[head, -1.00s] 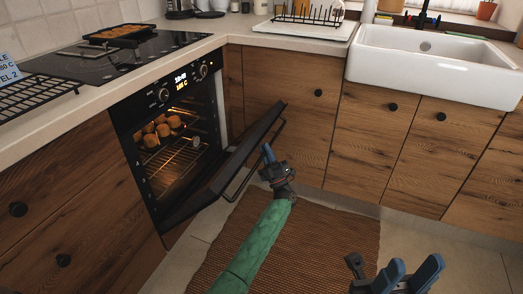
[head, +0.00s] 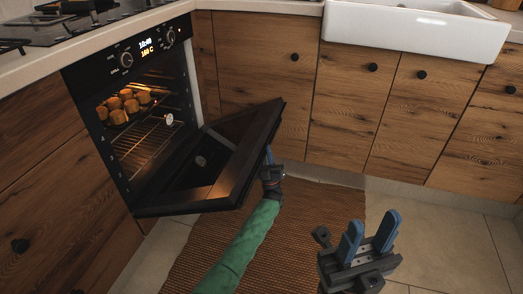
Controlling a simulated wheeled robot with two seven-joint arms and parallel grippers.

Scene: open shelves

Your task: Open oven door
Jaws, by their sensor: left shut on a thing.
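The oven (head: 148,120) at left is lit, with its black door (head: 235,150) partway open and tilted down, showing its inner glass face. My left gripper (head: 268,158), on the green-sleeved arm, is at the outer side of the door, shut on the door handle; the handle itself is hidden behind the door. My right gripper (head: 370,233), with blue fingers, is open and empty at lower right, apart from the door.
Several browned pieces of food (head: 125,105) sit on a rack inside the oven. Wooden cabinets (head: 345,110) and a white sink (head: 415,28) stand beyond. A brown woven mat (head: 300,225) covers the floor in front. The counter (head: 85,50) edge runs above the oven.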

